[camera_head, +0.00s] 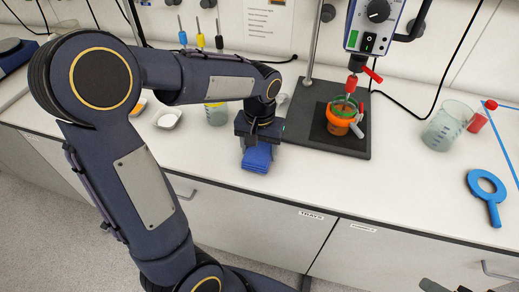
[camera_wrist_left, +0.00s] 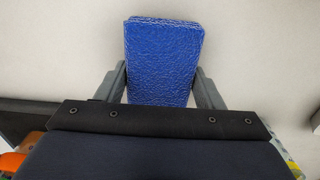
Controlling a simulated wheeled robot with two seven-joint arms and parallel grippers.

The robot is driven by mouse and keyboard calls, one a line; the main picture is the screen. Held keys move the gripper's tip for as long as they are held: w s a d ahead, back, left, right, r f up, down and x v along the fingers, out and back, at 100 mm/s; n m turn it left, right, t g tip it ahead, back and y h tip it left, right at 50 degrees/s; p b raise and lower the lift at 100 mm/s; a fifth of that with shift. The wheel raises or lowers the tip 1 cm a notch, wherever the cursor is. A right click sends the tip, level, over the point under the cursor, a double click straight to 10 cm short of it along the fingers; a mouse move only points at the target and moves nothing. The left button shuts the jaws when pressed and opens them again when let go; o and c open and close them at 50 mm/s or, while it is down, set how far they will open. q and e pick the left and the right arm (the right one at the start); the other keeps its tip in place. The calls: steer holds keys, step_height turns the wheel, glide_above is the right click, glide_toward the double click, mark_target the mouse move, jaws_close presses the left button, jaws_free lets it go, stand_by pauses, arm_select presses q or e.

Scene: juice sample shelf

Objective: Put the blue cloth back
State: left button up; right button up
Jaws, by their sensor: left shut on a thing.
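The blue cloth (camera_head: 257,159) is a small folded blue pad near the front edge of the white counter. My left gripper (camera_head: 258,146) points down over it and is shut on it. In the left wrist view the cloth (camera_wrist_left: 164,60) sits between the two grey fingers of the left gripper (camera_wrist_left: 165,88), with its textured face towards the camera. I cannot tell whether the cloth touches the counter or hangs just above it.
A stirrer stand (camera_head: 361,143) with an orange cup (camera_head: 339,122) is just right of the gripper. A tilted beaker (camera_head: 446,127), red cap (camera_head: 477,122) and blue ring-shaped tool (camera_head: 487,190) lie further right. A beaker (camera_head: 216,115) and white dish (camera_head: 168,119) stand left. The front counter between is clear.

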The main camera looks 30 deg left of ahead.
mark_target(260, 149)
arm_select(q)
steer(key=shift+f, duration=0.35)
steer(key=shift+f, duration=0.15)
steer(key=o, duration=0.9)
steer(key=shift+o, duration=0.2)
step_height(260, 149, up, 11)
steer(key=s+d+f+t+h, duration=0.2)
steer(key=s, duration=0.6)
steer(key=s+d+f+m+t+h, duration=0.1)
steer(key=s+d+t, duration=0.1)
steer(key=s, duration=0.7)
steer(key=shift+f+t+h+p, duration=0.4)
steer(key=shift+t+p, duration=0.05)
steer(key=shift+t, duration=0.35)
